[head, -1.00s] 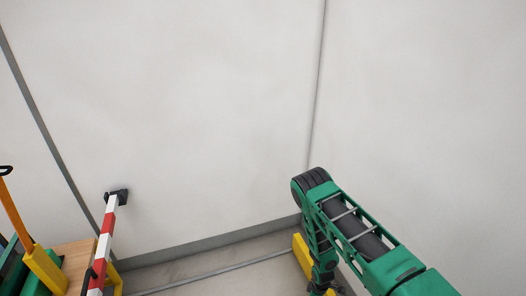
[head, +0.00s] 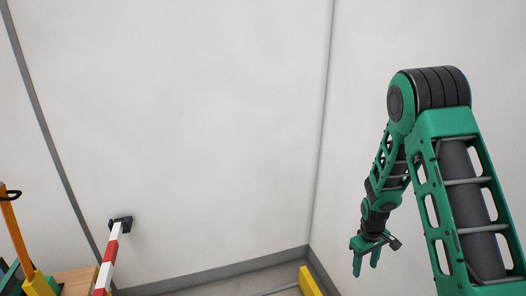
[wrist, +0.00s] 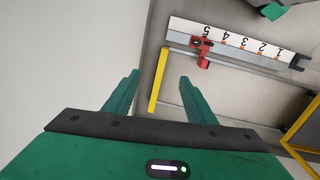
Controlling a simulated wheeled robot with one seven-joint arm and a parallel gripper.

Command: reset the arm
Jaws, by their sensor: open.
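My green arm is raised at the right of the head view, bent at a dark ribbed elbow, with its forearm hanging down. My gripper (head: 366,262) hangs at the end of it, in front of the pale wall (head: 230,130). In the wrist view my gripper (wrist: 158,95) shows two green fingers spread wide apart. Nothing is between them but a yellow bar lying farther off. It is open and empty.
A red-and-white striped barrier arm (head: 108,262) stands at the lower left, near an orange-handled item (head: 14,235). A yellow bar (head: 309,281) is low by the wall corner. The wrist view shows a numbered white board (wrist: 235,46) with a red piece (wrist: 203,50).

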